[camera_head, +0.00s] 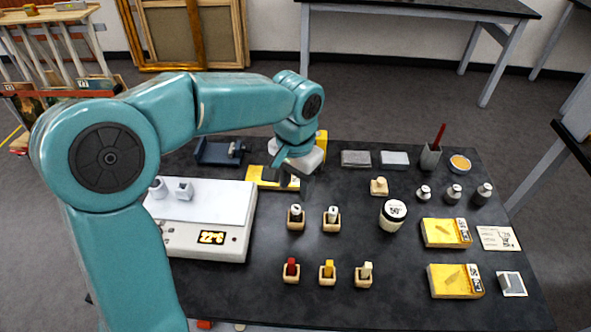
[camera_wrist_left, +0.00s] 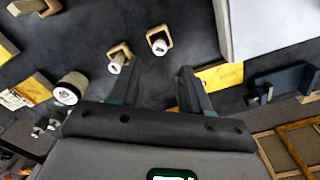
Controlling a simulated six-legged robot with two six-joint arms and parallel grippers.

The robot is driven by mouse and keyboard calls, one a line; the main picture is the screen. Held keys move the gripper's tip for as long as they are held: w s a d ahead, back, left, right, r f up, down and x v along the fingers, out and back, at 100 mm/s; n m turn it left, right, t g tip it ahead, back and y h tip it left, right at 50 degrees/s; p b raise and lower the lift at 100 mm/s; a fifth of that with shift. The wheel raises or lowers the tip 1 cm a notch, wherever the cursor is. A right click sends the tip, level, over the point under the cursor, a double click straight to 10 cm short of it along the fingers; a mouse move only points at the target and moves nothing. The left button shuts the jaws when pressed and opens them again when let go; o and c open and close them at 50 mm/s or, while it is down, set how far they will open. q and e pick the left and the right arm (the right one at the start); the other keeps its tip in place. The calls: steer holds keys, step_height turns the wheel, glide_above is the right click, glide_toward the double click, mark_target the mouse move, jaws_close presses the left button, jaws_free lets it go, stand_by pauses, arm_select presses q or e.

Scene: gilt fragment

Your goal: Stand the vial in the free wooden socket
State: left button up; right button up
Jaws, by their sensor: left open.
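Two small pale-capped vials stand in wooden sockets in the head view, the left vial (camera_head: 296,210) and the right vial (camera_head: 332,212). They also show beyond my fingertips in the left wrist view, as the left vial (camera_wrist_left: 159,46) and the right vial (camera_wrist_left: 116,66). My left gripper (camera_head: 305,176) is open, above the table behind these sockets. I cannot tell which vial is meant or which socket is free. My right gripper is not in view.
A front row holds sockets with a red (camera_head: 291,267), a yellow (camera_head: 327,269) and a cream piece (camera_head: 366,270). A small wooden piece (camera_head: 379,187) stands near a white-lidded jar (camera_head: 393,213). A white scale (camera_head: 205,238) is left; yellow boxes (camera_head: 445,232) are right.

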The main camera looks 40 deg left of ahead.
arm_select(q)
steer(key=shift+r, duration=2)
